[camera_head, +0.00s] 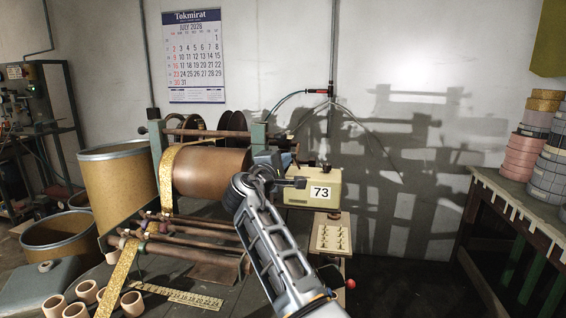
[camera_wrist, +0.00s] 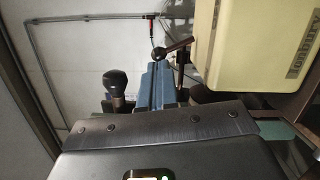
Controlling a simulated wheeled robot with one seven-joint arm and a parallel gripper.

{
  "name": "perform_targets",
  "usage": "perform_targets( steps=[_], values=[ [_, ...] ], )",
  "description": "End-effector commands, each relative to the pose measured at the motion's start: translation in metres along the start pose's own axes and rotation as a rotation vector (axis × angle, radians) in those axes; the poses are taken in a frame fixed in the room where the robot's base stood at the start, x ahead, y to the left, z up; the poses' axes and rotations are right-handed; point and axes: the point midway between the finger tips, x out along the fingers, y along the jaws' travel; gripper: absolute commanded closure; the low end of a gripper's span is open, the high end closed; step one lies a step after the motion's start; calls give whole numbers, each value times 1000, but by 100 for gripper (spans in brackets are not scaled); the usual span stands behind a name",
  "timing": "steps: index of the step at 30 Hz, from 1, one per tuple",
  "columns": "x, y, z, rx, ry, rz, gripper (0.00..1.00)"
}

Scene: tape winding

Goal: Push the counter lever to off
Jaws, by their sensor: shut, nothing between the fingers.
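The cream counter box (camera_head: 313,190) shows the number 73 and stands right of the large brown roller. My gripper (camera_head: 299,182) is shut and empty, pointing right across the left part of the box's front in the head view. In the wrist view the box (camera_wrist: 250,45) fills the upper right. A black knob (camera_wrist: 117,82) stands further left. Contact between my gripper and the lever cannot be made out.
The brown roller (camera_head: 211,172) with gold tape is left of my arm. A small board with pegs (camera_head: 330,236) sits below the counter box. Cardboard drums (camera_head: 118,185) stand at left. A table with stacked tape rolls (camera_head: 546,188) is at right.

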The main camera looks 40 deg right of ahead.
Motion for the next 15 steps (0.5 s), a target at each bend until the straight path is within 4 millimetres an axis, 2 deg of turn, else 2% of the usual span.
perform_targets(
  steps=[15],
  values=[
    [1,2,3,79,0,-17,100]
  ],
)
